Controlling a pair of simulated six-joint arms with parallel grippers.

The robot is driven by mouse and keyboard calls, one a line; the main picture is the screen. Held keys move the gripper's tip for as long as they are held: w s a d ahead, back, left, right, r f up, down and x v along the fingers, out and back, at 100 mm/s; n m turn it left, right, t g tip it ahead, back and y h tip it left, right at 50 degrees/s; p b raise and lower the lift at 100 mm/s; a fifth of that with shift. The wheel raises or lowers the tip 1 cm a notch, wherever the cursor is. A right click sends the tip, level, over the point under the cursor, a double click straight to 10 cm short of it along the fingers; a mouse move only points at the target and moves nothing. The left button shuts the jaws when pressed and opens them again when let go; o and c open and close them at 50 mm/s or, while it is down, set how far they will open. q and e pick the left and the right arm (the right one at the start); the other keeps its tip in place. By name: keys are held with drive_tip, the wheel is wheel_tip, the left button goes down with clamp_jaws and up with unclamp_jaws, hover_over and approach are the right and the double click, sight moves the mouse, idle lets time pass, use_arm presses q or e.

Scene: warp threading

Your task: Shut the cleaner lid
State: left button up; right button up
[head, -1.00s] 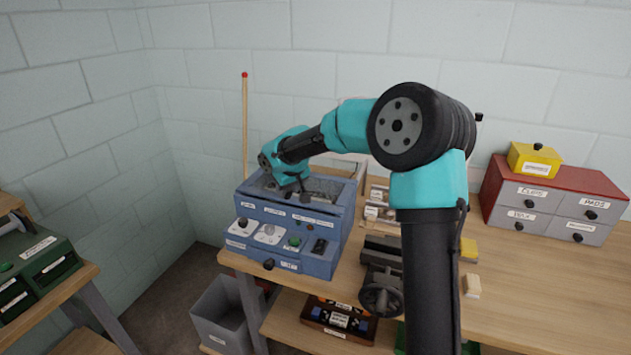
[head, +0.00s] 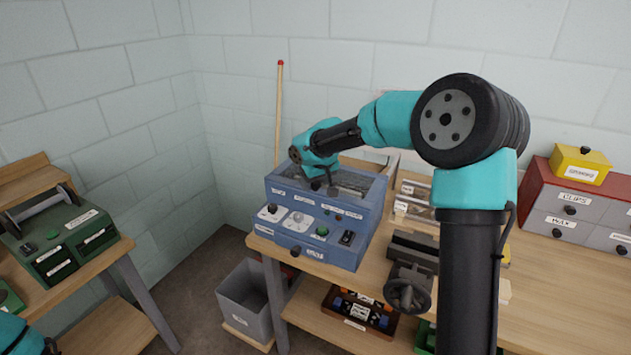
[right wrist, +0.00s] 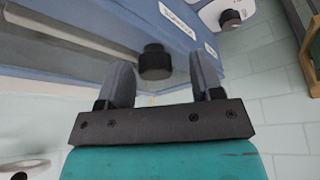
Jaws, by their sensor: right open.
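The blue cleaner (head: 320,225) stands at the left end of the wooden bench, with dials and buttons on its front. My right gripper (head: 325,187) is open over the cleaner's top, near its front edge. In the right wrist view a black knob (right wrist: 155,65) shows between its two spread fingers; they do not visibly grip it. A greyish, glassy surface shows at the cleaner's top, and a pale frame edge (head: 392,162) shows behind it. My right arm hides much of the back, so the lid's angle is unclear. My left arm shows only at the bottom left corner.
A wooden stick with a red tip (head: 279,115) stands behind the cleaner. A dark vise (head: 410,270) is to its right, and red-and-grey drawers (head: 575,212) stand further right. A grey bin (head: 247,298) is below. A green device (head: 60,240) sits on the left table.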

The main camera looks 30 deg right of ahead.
drive_tip(key=v, duration=1.7)
drive_tip(key=shift+r, duration=0.15)
drive_tip(key=shift+s, duration=0.1)
